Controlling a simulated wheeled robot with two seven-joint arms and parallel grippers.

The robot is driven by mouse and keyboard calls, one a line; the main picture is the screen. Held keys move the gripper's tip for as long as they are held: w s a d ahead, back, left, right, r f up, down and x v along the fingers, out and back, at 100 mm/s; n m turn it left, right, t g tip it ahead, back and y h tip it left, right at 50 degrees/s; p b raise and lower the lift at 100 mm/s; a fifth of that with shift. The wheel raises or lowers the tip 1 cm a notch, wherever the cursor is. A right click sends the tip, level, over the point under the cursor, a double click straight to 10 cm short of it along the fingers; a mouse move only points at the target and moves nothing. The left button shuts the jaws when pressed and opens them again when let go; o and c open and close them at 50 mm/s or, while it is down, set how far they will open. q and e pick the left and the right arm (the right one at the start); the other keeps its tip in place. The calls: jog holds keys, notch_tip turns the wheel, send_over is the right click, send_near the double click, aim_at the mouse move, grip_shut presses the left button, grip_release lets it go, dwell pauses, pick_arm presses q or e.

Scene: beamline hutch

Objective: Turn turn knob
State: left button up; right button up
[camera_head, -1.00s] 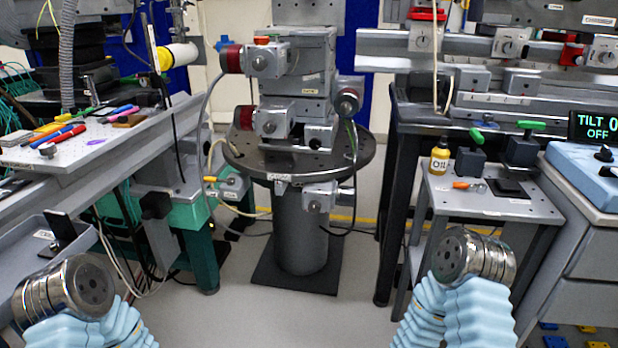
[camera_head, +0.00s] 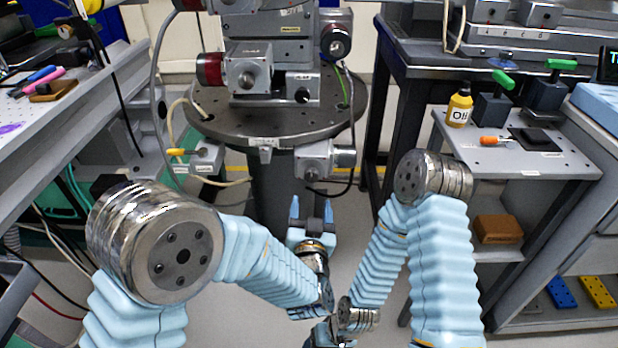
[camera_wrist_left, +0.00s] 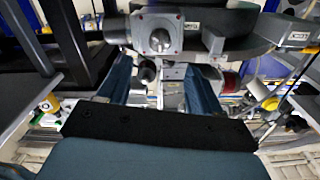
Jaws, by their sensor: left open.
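Several grey drive boxes with round metal knobs sit on and under the round dark stage plate (camera_head: 270,125). The nearest is a small grey box (camera_head: 326,157) under the plate's front rim, with a round knob (camera_head: 312,173) facing me. Its knob also shows at the top of the left wrist view (camera_wrist_left: 160,40). A larger box with a red cap above the plate has a knob (camera_head: 247,80) too; labels are too small to tell which is the turn knob. My left gripper (camera_head: 311,210) is open and empty, fingers upward, just below the small box.
A grey bench (camera_head: 75,105) stands at left. Cables hang around the stage. Floor in front of the pedestal is partly covered by my arms.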

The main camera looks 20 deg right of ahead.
aim_at(311, 178)
pick_arm(q)
jog(key=x, duration=0.9)
jog(key=shift+w+d+f+p, duration=0.1)
jog(key=shift+w+p, duration=0.25)
jog(key=c, duration=1)
jog(key=shift+f+n+b, duration=0.2)
jog(key=shift+n+b, duration=0.2)
jog(key=shift+b, duration=0.45)
jog(key=shift+c, duration=0.2)
jog(key=n+b, duration=0.9)
jog(key=b, duration=0.3)
jog(key=shift+f+b, duration=0.15)
jog(key=shift+b, duration=0.15)
jog(key=n+b, duration=0.1)
jog(key=n, duration=0.1)
jog(key=shift+n+b, duration=0.3)
jog(key=shift+n, duration=0.1)
jog(key=shift+r+n, duration=0.25)
jog(key=shift+n, duration=1.25)
